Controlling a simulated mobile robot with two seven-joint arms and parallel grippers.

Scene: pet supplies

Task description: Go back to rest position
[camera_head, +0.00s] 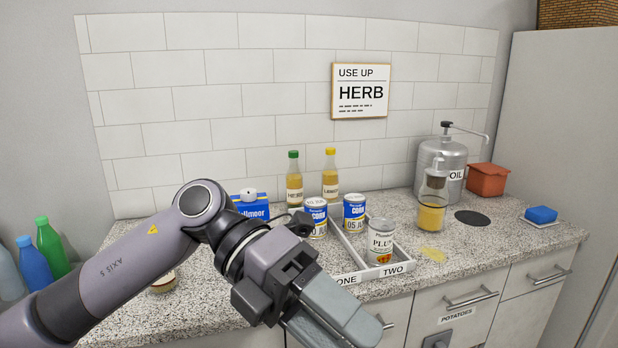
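My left arm comes in from the left, and its gripper (352,330) hangs over the front of the counter, fingers pointing down and right past its edge. The fingers overlap in this view and the lower one runs toward the bottom edge, so I cannot tell whether they are apart. I see nothing held between them.
Close behind the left gripper stand a divided tray (346,277), corn cans (354,213) and a PLUM can (380,243). Bottles (294,183), a jar (432,215) and an oil canister (441,160) stand farther back. Drawer handles (471,299) stick out from the counter front.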

